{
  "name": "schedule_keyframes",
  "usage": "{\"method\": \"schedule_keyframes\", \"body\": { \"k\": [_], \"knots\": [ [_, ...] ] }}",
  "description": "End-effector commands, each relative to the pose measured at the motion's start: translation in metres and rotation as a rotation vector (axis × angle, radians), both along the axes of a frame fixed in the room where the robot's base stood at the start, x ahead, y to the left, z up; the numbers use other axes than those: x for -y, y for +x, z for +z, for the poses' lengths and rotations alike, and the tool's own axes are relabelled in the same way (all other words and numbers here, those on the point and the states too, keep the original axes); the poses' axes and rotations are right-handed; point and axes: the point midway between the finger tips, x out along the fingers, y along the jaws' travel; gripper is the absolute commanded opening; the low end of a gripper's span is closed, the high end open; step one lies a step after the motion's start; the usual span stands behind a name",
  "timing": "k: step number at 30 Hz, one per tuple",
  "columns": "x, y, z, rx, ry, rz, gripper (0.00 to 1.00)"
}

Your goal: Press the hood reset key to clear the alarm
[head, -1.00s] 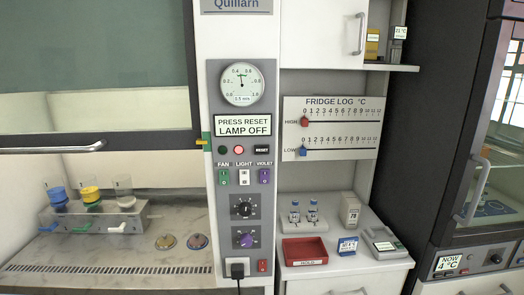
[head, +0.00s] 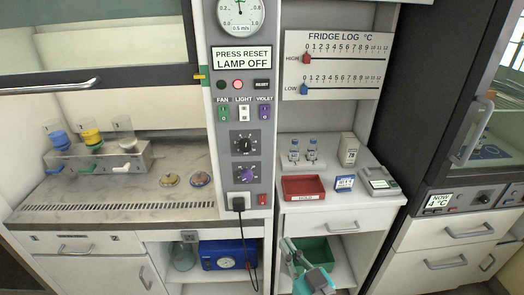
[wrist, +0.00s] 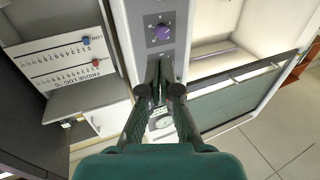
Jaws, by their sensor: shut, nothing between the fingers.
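The black reset key (head: 262,84) sits on the grey hood panel (head: 254,165), right of a lit red lamp (head: 238,84) and a dark lamp (head: 222,85). The display (head: 241,57) above reads "PRESS RESET LAMP OFF". In the wrist view my gripper (wrist: 161,65) is shut and empty, its black fingers pointing over the hood panel, which appears upside down. The purple knob (wrist: 160,32) shows just beyond the fingertips. The fingers cover the middle of the panel, and I cannot make out the reset key there.
Fan, light and violet switches (head: 244,112) and two knobs sit below the key. A plug and cable (head: 240,203) hang at the panel's foot. The fridge log board (head: 335,66) is to the right, the hood sash (head: 100,60) to the left. A red tray (head: 304,187) stands on the shelf.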

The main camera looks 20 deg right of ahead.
Motion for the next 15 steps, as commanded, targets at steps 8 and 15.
{"method": "schedule_keyframes", "body": {
  "k": [8,15],
  "knots": [
    [0.002,0.047,0.066,0.087,-0.052,0.061,0.0],
    [0.002,0.075,0.127,0.16,-0.117,0.121,0.0]
  ]
}}
